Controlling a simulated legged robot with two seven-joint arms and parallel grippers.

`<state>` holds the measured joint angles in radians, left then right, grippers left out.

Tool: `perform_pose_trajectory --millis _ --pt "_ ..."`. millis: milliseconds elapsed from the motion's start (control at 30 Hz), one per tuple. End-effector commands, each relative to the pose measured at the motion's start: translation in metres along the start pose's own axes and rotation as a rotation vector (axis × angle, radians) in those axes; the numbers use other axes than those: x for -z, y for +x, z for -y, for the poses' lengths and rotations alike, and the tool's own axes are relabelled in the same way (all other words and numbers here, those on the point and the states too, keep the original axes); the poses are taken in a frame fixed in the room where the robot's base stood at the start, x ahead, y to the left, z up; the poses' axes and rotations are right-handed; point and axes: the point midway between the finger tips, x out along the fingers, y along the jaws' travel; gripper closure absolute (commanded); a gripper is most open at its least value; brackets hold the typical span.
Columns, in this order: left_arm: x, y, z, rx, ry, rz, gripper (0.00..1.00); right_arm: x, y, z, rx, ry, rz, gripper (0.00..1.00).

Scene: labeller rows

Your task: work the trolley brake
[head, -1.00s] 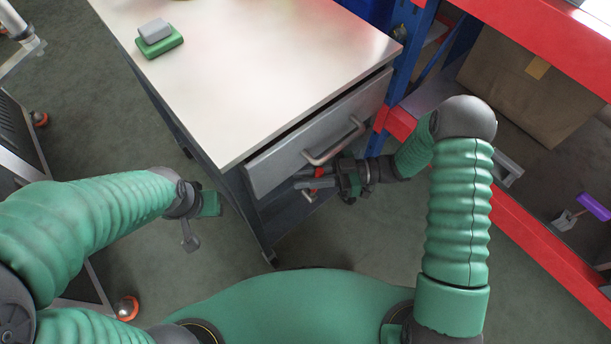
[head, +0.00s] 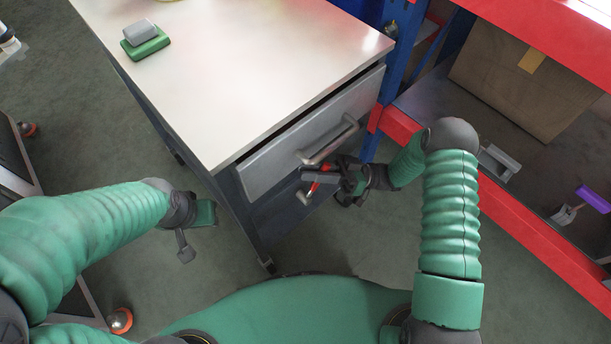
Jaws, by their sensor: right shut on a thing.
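The trolley (head: 240,75) is a grey cabinet with a pale top and a drawer (head: 290,150) with a bar handle (head: 328,142). A red brake lever (head: 314,188) shows at its front, below the drawer handle. My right gripper (head: 322,180) is shut on the lever; its dark fingers hide part of it. The lever looks slanted, with its lower end toward a small grey handle (head: 304,196). My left gripper (head: 195,232) hangs empty over the floor, left of the trolley and apart from it; I cannot tell how far its jaws are parted.
A green block with a grey top (head: 146,42) sits on the trolley top. A red and blue shelf rack (head: 500,210) stands at the right, holding a cardboard box (head: 525,85) and a purple-handled tool (head: 592,199). Another wheeled unit (head: 20,180) stands at the left. Floor between is clear.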

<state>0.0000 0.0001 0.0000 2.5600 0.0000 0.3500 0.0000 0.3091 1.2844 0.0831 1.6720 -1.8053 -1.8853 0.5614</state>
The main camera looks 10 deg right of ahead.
Motion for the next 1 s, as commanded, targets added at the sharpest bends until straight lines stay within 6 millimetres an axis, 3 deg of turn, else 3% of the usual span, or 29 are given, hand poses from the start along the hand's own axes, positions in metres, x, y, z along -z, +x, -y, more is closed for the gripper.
perform_pose_trajectory --millis 300,900,933,1000 --pt "-0.004 0.017 0.0 0.0 0.0 0.0 0.64 -0.001 -0.014 -0.009 0.014 0.089 -0.136 1.0" --pt "-0.004 0.019 0.0 0.0 0.0 0.0 0.64 0.001 -0.017 -0.011 0.018 0.112 -0.173 1.0" --pt "-0.004 0.019 0.0 0.0 0.0 0.0 0.64 0.001 -0.016 -0.011 0.018 0.112 -0.173 0.79" --pt "-0.004 0.019 0.0 0.0 0.0 0.0 0.64 0.001 -0.016 -0.011 0.018 0.112 -0.173 0.7"
